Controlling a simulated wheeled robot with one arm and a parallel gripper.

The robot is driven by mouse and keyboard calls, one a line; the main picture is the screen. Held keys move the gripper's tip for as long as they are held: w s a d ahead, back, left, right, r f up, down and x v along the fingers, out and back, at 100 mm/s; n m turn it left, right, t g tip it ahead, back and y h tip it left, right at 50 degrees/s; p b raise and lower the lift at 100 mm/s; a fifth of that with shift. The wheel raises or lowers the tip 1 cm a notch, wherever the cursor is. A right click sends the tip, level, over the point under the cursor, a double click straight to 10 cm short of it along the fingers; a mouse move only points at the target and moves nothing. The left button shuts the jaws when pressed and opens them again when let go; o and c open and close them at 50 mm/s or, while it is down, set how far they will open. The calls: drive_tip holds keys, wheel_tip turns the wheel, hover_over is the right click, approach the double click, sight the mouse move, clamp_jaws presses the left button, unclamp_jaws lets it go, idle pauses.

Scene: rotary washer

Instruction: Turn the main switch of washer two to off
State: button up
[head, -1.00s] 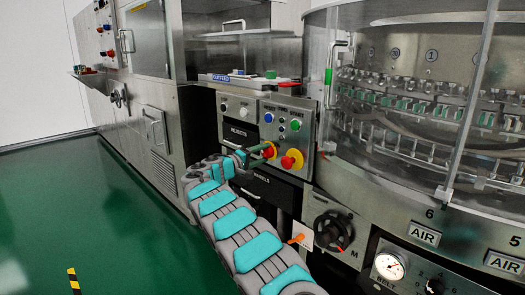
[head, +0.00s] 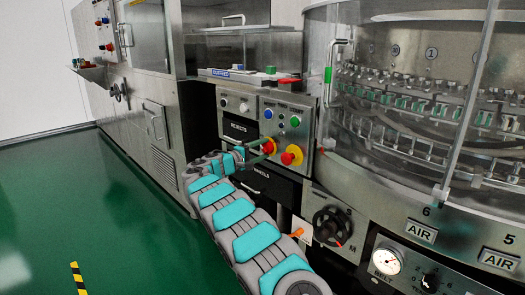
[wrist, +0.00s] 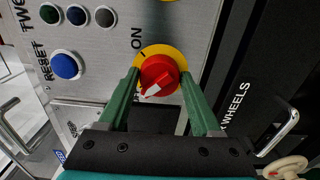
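The red rotary switch (wrist: 158,76) sits on a yellow round plate (wrist: 172,52) in the wrist view, with "ON" printed beside it. Its white pointer mark faces the lower left in that view, away from "ON". My gripper (wrist: 159,76) is open, with one green finger on each side of the red knob; I cannot tell whether they touch it. In the head view the same switch (head: 269,146) is the left of two red-on-yellow switches, and my gripper (head: 258,155) reaches it from the left. "TWO" shows partly at the wrist view's upper left.
A second red switch on yellow (head: 291,155) stands close to the right. Blue and green buttons (head: 294,121) lie above. A blue button (wrist: 66,65) labelled RESET shows in the wrist view. The black WHEELS drawer (head: 268,183) is below, a black handwheel (head: 331,226) lower right.

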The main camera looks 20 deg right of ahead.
drive_tip(key=o, duration=0.4)
drive_tip(key=shift+o, duration=0.2)
drive_tip(key=v, duration=0.7)
drive_tip(key=shift+a+b, duration=0.35)
drive_tip(key=shift+s, duration=0.1)
